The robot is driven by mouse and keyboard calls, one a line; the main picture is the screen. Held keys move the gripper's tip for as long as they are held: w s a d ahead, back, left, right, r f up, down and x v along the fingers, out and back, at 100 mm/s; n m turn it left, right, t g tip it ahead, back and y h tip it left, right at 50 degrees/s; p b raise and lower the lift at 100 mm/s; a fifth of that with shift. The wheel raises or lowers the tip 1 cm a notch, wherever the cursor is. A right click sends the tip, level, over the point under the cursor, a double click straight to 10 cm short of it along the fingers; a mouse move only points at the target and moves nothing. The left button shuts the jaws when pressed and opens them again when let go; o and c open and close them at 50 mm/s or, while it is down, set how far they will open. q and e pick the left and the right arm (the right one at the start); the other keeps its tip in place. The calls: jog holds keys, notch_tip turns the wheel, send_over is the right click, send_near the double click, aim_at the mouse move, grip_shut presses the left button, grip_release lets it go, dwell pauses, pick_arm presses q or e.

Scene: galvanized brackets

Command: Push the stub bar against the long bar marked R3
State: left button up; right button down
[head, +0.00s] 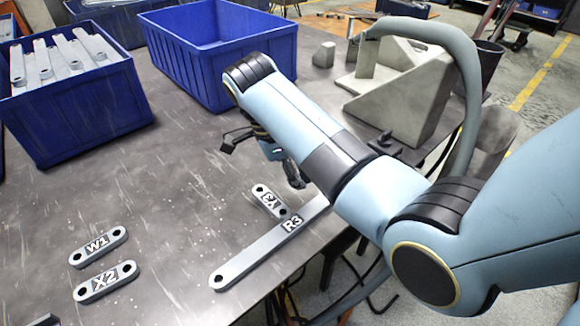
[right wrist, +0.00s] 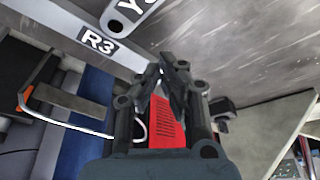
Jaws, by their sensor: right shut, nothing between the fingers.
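The long bar marked R3 (head: 256,252) lies slantwise near the table's front edge. Its far right part is hidden behind my right arm. A short bar marked Y3 (head: 264,194) lies crosswise to it, its near end at or very close to the long bar's side; I cannot tell whether they touch. My right gripper (head: 295,181) is low over the table, just right of the short bar, partly hidden by the arm. In the right wrist view, the gripper (right wrist: 173,68) is shut and empty, with the R3 bar (right wrist: 62,23) and Y3 bar (right wrist: 116,25) beyond the fingertips. My left gripper is not seen.
Short bars marked W1 (head: 80,257) and X2 (head: 88,293) lie at the left front. A blue bin of bars (head: 85,118) and an empty blue bin (head: 245,75) stand behind. Grey brackets (head: 400,100) are at the back right. The middle table is clear.

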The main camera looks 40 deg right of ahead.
aim_at(290, 200)
jog(key=x, duration=0.4)
jog(key=shift+b, duration=0.3)
jog(key=shift+w+a+r, duration=0.25)
jog(key=shift+w+a, duration=0.65)
jog(key=shift+a, duration=0.3)
jog(key=shift+w+a, duration=0.35)
jog(key=shift+a, duration=0.1)
